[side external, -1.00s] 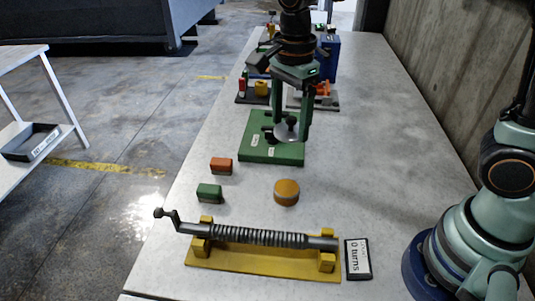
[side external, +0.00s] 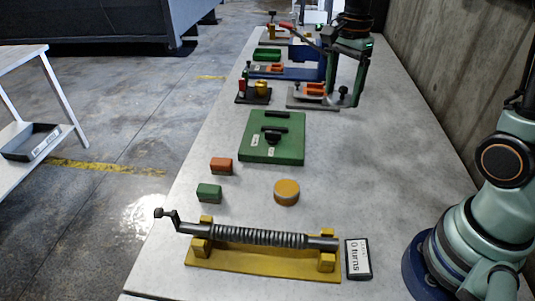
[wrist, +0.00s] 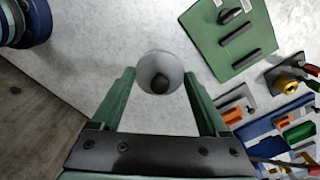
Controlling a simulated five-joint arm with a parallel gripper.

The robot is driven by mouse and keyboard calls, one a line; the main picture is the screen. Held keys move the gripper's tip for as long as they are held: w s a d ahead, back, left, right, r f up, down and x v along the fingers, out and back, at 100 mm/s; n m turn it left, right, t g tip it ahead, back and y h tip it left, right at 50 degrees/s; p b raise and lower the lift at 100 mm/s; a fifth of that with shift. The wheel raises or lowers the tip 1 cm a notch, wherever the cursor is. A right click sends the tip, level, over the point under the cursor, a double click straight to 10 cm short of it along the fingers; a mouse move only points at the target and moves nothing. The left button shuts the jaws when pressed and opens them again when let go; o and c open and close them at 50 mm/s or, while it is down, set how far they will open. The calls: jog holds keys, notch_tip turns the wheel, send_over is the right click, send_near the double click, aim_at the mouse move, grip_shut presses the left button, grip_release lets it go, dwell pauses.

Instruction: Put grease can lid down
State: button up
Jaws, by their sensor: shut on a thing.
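My gripper (side external: 344,98) is at the back right of the bench, pointing down. It is shut on the lid (side external: 343,96), a small grey disc with a dark knob. In the wrist view the lid (wrist: 152,66) sits between the two green fingers, with bare grey bench around it. In the side view it is low over the bench, just right of a grey board with orange parts; I cannot tell whether it touches the surface.
The green plate (side external: 258,152) with two black bars lies mid-bench. An orange block (side external: 221,166), a green block (side external: 209,193) and an orange-yellow round piece (side external: 286,192) lie nearer. A yellow spring fixture (side external: 262,258) is in front.

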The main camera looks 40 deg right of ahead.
notch_tip(320, 180, down, 20)
jog(key=shift+d+r, duration=0.1)
jog(key=shift+r, duration=0.05)
dwell(0.3)
jog(key=o, duration=1.2)
notch_tip(320, 180, up, 11)
notch_tip(320, 180, up, 8)
jog(key=n+t, duration=0.2)
jog(key=n, duration=0.5)
send_over(329, 165)
jog(key=s+a, duration=0.3)
jog(key=s+a+r+n+t, duration=0.2)
jog(key=s+r+n, duration=0.3)
jog(key=n, duration=0.6)
jog(key=shift+a+r+t, duration=0.2)
jog(key=shift+a+t, duration=0.05)
jog(key=shift+t, duration=0.55)
